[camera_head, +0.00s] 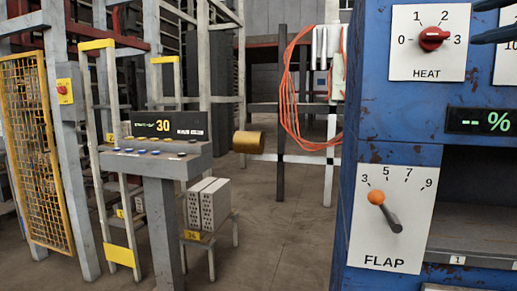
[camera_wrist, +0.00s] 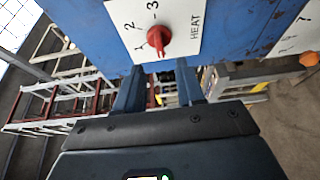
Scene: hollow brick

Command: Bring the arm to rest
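My gripper (camera_wrist: 158,72) is open and empty in the wrist view, its two dark fingers apart in front of the blue cabinet (camera_wrist: 90,25). The red HEAT knob (camera_wrist: 158,40) on its white plate shows just beyond the fingertips, and I see a gap between them and it. In the head view the fingers (camera_head: 472,22) enter from the upper right edge, right of the HEAT knob (camera_head: 433,38). The rest of the arm is out of view there. I cannot tell exactly which number the knob points at.
The FLAP lever (camera_head: 376,198) has an orange ball and leans toward 3. A dark display (camera_head: 485,121) shows "-- %". A grey console (camera_head: 155,158) reads 30. Hollow bricks (camera_head: 208,203) stand on a low stand. A yellow mesh gate (camera_head: 35,150) is at left. Floor between is clear.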

